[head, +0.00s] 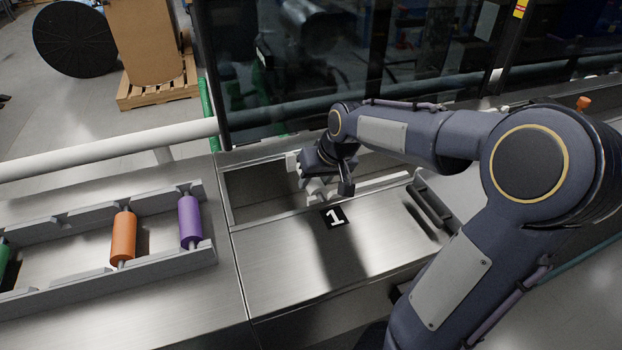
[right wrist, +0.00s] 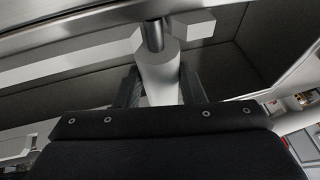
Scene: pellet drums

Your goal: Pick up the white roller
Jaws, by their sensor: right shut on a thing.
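The white roller (right wrist: 160,75) stands between the two dark fingers of my right gripper (right wrist: 160,88) in the right wrist view. Its metal axle end (right wrist: 152,36) lies at a gap in a pale rail. My right gripper (head: 318,176) is shut on the roller. In the head view the gripper is at the open recess behind the panel marked 1, and it hides most of the roller. I cannot tell whether the axle still rests on the rail. My left gripper is not in view.
The recess (head: 262,192) is bounded by metal edges. A grey rack (head: 178,262) on the left holds purple (head: 190,222), orange (head: 123,238) and green (head: 3,262) rollers. A black handle (head: 432,203) is on the panel (head: 300,270). Dark glass (head: 290,70) stands behind.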

